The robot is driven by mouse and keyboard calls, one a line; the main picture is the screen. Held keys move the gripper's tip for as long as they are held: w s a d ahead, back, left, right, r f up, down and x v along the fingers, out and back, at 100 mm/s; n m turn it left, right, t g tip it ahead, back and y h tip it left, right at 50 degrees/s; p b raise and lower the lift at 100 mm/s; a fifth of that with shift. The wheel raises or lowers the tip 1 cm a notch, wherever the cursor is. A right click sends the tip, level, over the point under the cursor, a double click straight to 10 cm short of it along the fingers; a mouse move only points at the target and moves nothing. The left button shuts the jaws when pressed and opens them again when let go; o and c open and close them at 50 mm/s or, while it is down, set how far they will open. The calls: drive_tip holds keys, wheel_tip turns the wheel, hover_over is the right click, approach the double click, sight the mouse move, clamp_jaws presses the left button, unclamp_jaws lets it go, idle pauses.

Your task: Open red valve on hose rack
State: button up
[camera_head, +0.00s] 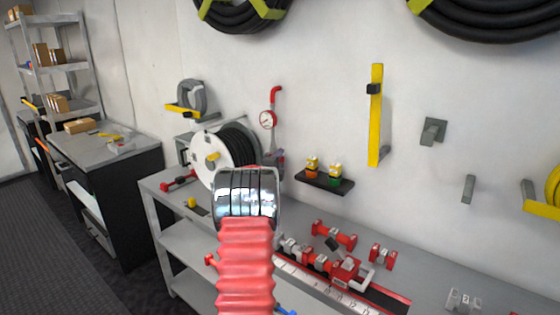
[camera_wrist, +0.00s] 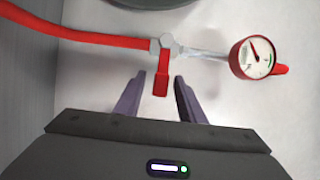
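The red valve handle (camera_wrist: 161,82) is a short red lever hanging from a grey fitting (camera_wrist: 165,46) on a line between a red hose (camera_wrist: 75,33) and a pressure gauge (camera_wrist: 254,57). In the wrist view my gripper (camera_wrist: 160,77) is open, with its two purple-grey fingers on either side of the handle. The handle's lower end lies between the fingers in the picture; contact cannot be told. In the head view the gauge (camera_head: 268,118) and red pipe (camera_head: 276,94) are on the wall; my arm hides the valve and most of the gripper.
A white hose reel (camera_head: 208,158) with black hose stands left of the gauge on a grey bench (camera_head: 160,192). A small black shelf (camera_head: 325,183) with two bottles is to the right. Red fittings (camera_head: 335,235) lie on the bench. A yellow bracket (camera_head: 376,115) is on the wall.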

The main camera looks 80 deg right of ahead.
drive_tip(key=shift+d, duration=0.45)
drive_tip(key=shift+c, duration=0.5)
clamp_jaws()
drive_tip(key=shift+s+f, duration=0.1)
